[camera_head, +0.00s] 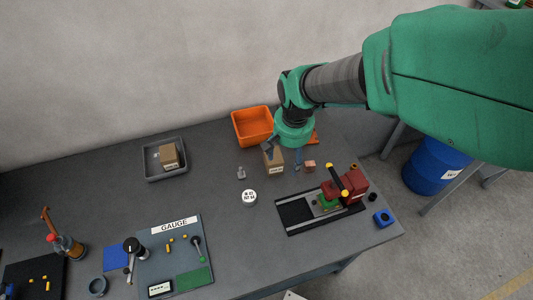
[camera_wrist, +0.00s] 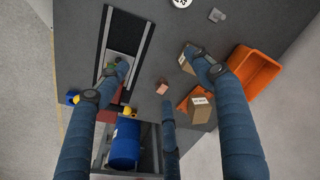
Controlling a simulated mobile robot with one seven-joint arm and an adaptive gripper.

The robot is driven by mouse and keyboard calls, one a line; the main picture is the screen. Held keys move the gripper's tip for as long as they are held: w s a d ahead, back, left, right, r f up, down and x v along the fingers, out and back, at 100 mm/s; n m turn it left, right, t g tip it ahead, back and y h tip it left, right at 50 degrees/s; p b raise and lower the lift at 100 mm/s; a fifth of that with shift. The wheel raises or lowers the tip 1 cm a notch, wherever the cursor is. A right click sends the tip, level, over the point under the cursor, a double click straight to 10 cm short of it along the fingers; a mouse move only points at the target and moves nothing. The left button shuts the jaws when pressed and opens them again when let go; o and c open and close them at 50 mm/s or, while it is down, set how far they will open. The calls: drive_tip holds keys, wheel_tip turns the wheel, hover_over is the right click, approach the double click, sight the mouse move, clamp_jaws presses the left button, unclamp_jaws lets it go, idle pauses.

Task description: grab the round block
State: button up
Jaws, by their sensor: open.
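A white round block (camera_head: 249,197) with dark print on top lies flat on the grey table (camera_head: 215,235), left of and nearer than my gripper. It shows at the top edge of the wrist view (camera_wrist: 181,3), partly cut off. My gripper (camera_head: 284,154) hangs over the table with its blue fingers pointing down. In the wrist view the fingers of my gripper (camera_wrist: 160,82) are spread wide with nothing held between them. My gripper is apart from the round block.
A small copper-coloured cube (camera_head: 309,165) and a cardboard box (camera_head: 273,158) are close by my gripper. A grey metal piece (camera_head: 241,173) stands near the round block. An orange bin (camera_head: 252,127) is behind. A red device (camera_head: 345,187) on a black track is right. A blue block (camera_head: 384,217) is near the edge.

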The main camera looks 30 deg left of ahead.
drive_tip(key=n, duration=0.1)
hover_over(249, 195)
wheel_tip(249, 195, down, 12)
drive_tip(key=shift+w+r+g+h, duration=0.1)
drive_tip(key=shift+r+g+h, duration=0.15)
drive_tip(key=shift+g+h, duration=0.15)
drive_tip(key=shift+f, duration=0.15)
drive_tip(key=shift+f, duration=4.15)
drive_tip(key=shift+f, duration=0.1)
drive_tip(key=shift+f+b, duration=0.65)
drive_tip(key=shift+f, duration=1.85)
drive_tip(key=c, duration=1.4)
